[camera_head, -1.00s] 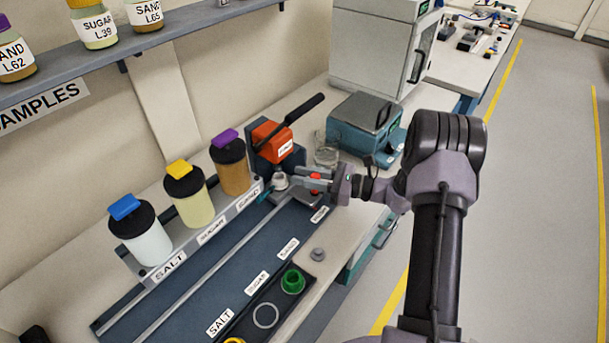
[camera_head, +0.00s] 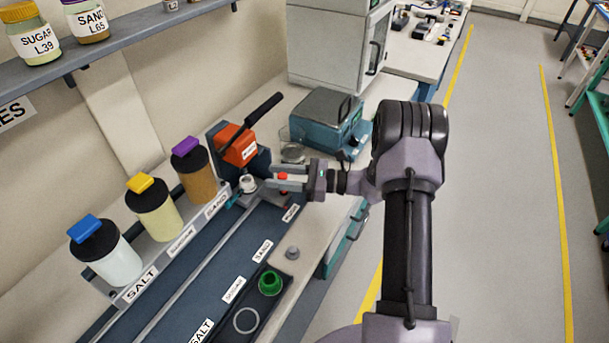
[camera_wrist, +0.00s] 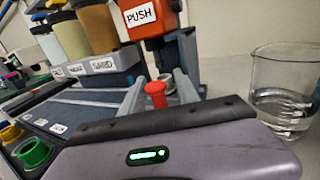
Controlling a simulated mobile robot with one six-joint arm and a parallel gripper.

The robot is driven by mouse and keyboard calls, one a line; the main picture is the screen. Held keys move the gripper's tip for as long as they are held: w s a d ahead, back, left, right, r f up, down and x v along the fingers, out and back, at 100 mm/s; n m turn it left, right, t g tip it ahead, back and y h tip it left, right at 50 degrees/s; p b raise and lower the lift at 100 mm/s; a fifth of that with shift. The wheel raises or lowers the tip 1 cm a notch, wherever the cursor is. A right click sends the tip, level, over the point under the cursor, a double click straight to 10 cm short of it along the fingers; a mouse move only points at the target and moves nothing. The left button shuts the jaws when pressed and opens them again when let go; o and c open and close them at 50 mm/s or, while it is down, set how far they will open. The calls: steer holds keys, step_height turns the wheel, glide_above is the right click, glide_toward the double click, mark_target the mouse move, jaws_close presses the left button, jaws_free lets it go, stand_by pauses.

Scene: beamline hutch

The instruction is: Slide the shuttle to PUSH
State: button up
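The shuttle appears to be the small carriage carrying a pale metal cup (camera_head: 248,184), at the far end of the rail track (camera_head: 190,275), just below the orange press head (camera_head: 238,146) labelled PUSH. My gripper (camera_head: 280,182) reaches in from the right at that end. In the wrist view, a red knob (camera_wrist: 156,94) stands between my two fingers, which are apart. A gap shows on its right; whether it touches the left finger is unclear. The cup (camera_wrist: 169,84) shows beyond the knob. The knob's base is hidden by my gripper body.
Jars with blue, yellow and purple caps stand in a labelled rack (camera_head: 180,245) left of the track. A glass beaker (camera_wrist: 283,100) with clear liquid stands right of my gripper. A teal device (camera_head: 325,122) sits behind. A green ring (camera_head: 270,283) lies at the front.

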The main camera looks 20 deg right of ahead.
steer(key=p+v, duration=0.2)
steer(key=v, duration=1.4)
steer(key=shift+s+p, duration=0.1)
steer(key=shift+p, duration=0.25)
steer(key=s+a+r+n+g+h, duration=0.3)
steer(key=s+a+r+n+g, duration=0.15)
steer(key=a+r, duration=0.35)
steer(key=s+a+r+n+g+h, duration=0.35)
steer(key=a+r+n, duration=0.25)
steer(key=a, duration=0.4)
steer(key=s+a+r+n+t+h, duration=0.2)
steer(key=s+n+h, duration=0.1)
steer(key=s, duration=0.3)
steer(key=s+a+r+n+t+h, duration=0.2)
steer(key=s+r+n+h, duration=0.1)
steer(key=s+n, duration=0.3)
steer(key=shift+s+r+t+h, duration=0.3)
steer(key=shift+s+h, duration=0.15)
steer(key=shift+s, duration=0.15)
